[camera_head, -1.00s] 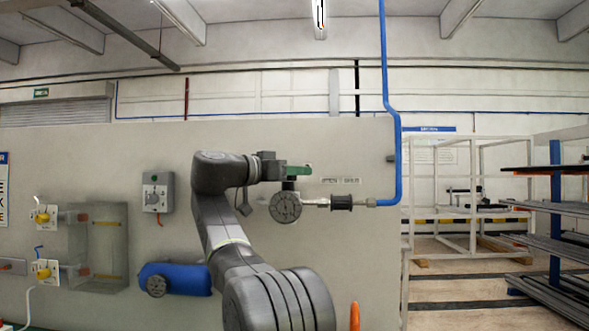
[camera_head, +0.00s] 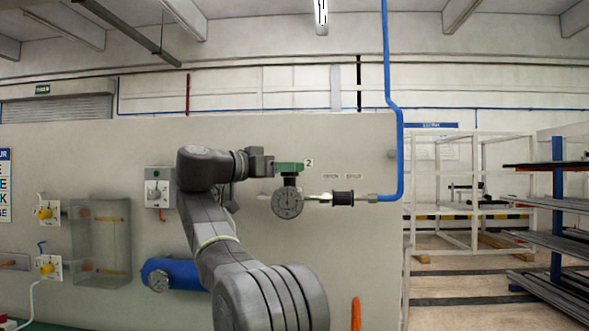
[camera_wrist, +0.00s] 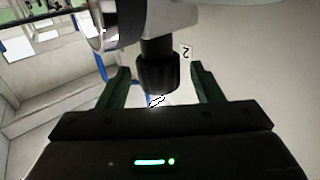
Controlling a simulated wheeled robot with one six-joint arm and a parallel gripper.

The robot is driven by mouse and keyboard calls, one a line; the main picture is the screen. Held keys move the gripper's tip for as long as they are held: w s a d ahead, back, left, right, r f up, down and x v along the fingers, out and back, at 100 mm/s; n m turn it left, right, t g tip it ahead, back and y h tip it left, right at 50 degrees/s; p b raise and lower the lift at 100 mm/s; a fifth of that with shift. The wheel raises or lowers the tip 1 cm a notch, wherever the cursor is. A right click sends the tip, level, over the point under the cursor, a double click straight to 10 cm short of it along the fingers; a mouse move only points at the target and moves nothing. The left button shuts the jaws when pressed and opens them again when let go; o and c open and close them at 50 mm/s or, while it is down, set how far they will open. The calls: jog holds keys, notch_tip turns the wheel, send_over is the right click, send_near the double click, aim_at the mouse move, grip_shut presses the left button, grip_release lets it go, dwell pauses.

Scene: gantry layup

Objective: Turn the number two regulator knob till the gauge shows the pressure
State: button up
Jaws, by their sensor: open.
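The number two regulator knob (camera_wrist: 158,75) is black and ridged. In the wrist view it stands between the two green fingers of my gripper (camera_wrist: 159,66), with a gap on each side. My gripper (camera_head: 291,168) is open and, in the head view, hides the knob above the gauge. A small "2" label (camera_head: 309,163) shows just right of the fingers, and also in the wrist view (camera_wrist: 187,52). The round grey gauge (camera_head: 288,203) hangs below; its dial is too small to read. Part of its rim shows in the wrist view (camera_wrist: 104,28).
A pipe fitting (camera_head: 343,198) joins the gauge's line to a blue pipe (camera_head: 398,150) on the right. A grey switch box (camera_head: 158,188) and a blue cylinder (camera_head: 185,275) are on the panel at left. Racks of bars (camera_head: 560,250) stand far right.

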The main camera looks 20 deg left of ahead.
jog(key=v, duration=1)
jog(key=shift+s+a+p, duration=0.15)
jog(key=shift+p, duration=0.15)
jog(key=x, duration=1.4)
jog(key=shift+b, duration=0.4)
jog(key=shift+s+a+r, duration=0.1)
jog(key=shift+s, duration=0.05)
